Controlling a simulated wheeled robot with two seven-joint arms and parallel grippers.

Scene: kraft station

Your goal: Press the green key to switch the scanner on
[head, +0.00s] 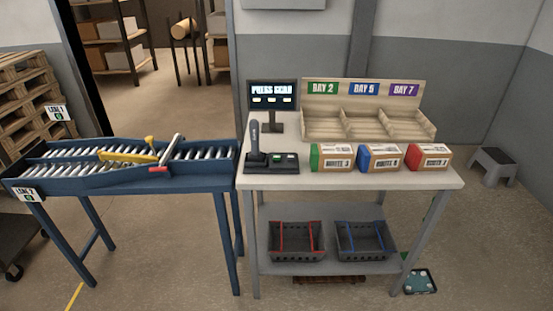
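The green key (278,157) is a small lit patch on a dark key box (284,167) on the table's left part. A paler patch sits beside the green key. The dark handheld scanner (254,139) stands upright just left of the key box. A monitor (271,88) behind them reads what looks like "PRESS SCAN". Neither of my grippers is in view, and nothing touches the key.
The table (390,180) carries three boxes, green, blue and red-ended, right of the keys. A roller conveyor (85,172) with yellow and red arms adjoins the left. Two baskets lie below.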

